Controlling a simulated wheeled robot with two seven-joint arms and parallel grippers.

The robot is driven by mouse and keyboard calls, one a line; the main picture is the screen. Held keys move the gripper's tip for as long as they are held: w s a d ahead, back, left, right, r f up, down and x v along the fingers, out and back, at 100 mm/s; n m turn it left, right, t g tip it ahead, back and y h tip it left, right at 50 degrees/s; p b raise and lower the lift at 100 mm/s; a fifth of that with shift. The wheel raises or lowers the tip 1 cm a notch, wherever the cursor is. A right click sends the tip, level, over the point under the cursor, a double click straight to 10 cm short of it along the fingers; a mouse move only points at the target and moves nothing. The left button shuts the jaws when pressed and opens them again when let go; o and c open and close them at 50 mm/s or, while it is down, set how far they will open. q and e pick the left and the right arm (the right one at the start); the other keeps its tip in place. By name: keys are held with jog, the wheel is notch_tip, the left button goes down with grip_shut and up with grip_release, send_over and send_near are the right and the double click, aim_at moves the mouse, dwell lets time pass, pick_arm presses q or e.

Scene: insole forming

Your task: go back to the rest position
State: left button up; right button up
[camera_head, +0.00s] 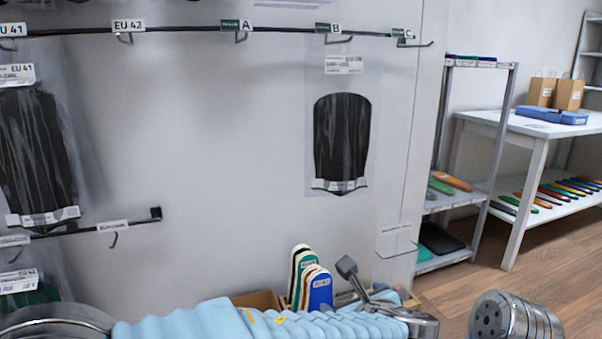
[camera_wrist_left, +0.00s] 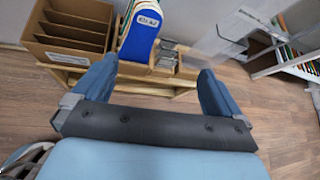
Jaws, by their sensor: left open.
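My left gripper (camera_wrist_left: 155,78) is open in the wrist view, its two blue-grey fingers spread wide with nothing between them. In the head view my left arm in its light blue sleeve reaches in along the bottom; its fingers are hard to make out there. Beyond the fingers stand upright insole-shaped pieces (camera_head: 320,288), the front one blue with a white label. The blue one (camera_wrist_left: 141,36) also shows in the wrist view, apart from the fingers. My right gripper is not in view.
A cardboard box with dividers (camera_wrist_left: 75,35) stands beside the upright pieces. A bagged black insole pack (camera_head: 341,135) hangs on the wall rail (camera_head: 190,29). At right are a grey shelf rack (camera_head: 462,195) and a white table (camera_head: 490,118). The wooden floor (camera_head: 560,262) between is clear.

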pick_arm(q)
jog(key=s+a+f+n+g+h+p, duration=0.1)
jog(key=s+a+f+n+g, duration=0.2)
jog(key=f, duration=0.6)
jog(key=a+f+n+g+p, duration=0.1)
jog(key=a+f+n+g, duration=0.35)
jog(key=f, duration=0.45)
jog(key=s+a+f+n+g+h+p, duration=0.1)
jog(key=s+a+f+n+g, duration=0.25)
jog(key=f, duration=0.55)
jog(key=s+a+f+n+h+p, duration=0.1)
jog(key=s+a+f+n, duration=0.3)
jog(key=n, duration=0.7)
jog(key=s+a+f+n+h+p, duration=0.1)
jog(key=s+a+f+n, duration=0.3)
jog(key=n, duration=0.7)
notch_tip(320, 180, down, 4)
jog(key=shift+s+a+r+n+h, duration=0.1)
jog(key=shift+s+a+n+h, duration=0.25)
jog(key=shift+a+h, duration=0.65)
